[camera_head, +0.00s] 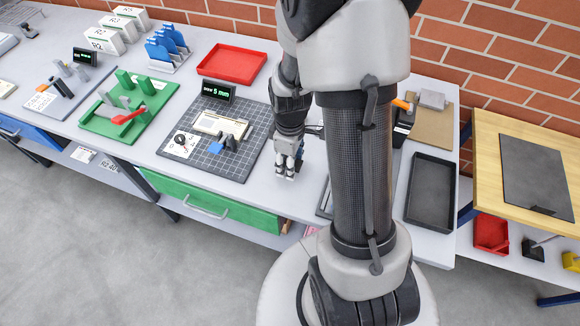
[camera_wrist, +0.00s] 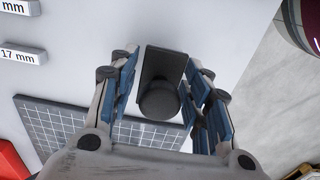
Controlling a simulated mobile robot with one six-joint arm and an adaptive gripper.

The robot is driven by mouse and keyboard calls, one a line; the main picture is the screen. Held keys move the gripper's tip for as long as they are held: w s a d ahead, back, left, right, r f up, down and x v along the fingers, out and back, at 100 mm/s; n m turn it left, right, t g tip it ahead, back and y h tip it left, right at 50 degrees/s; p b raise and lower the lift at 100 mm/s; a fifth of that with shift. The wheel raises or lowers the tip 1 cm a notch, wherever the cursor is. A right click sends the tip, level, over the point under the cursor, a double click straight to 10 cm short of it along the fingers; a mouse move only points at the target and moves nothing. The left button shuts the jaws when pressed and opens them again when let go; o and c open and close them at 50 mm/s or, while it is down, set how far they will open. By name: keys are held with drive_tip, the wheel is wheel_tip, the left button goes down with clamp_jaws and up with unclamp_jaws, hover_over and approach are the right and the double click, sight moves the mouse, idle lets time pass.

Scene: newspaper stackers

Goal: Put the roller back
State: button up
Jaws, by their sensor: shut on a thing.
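My gripper (camera_head: 287,172) points down over the pale worktop, just right of the gridded grey mat. In the wrist view, the blue finger pads of my gripper (camera_wrist: 160,100) are closed around a dark grey object with a round knob (camera_wrist: 159,100) and a flat rectangular part behind it. It may be the roller, but its shape from this angle does not settle that. In the head view it is too small and hidden by the fingers to make out.
The gridded mat (camera_head: 180,155) holds a beige block and small tools. A green fixture (camera_head: 110,135), a red tray (camera_head: 232,58) and a black tray (camera_head: 418,222) stand on the worktop. A wooden table (camera_head: 488,190) stands at right. My arm hides part of the worktop.

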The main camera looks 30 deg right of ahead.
drive_tip(key=shift+f, duration=1.15)
drive_tip(key=shift+f+b, duration=0.2)
drive_tip(key=shift+b, duration=0.2)
drive_tip(key=o, duration=1.2)
drive_tip(key=shift+r, duration=0.1)
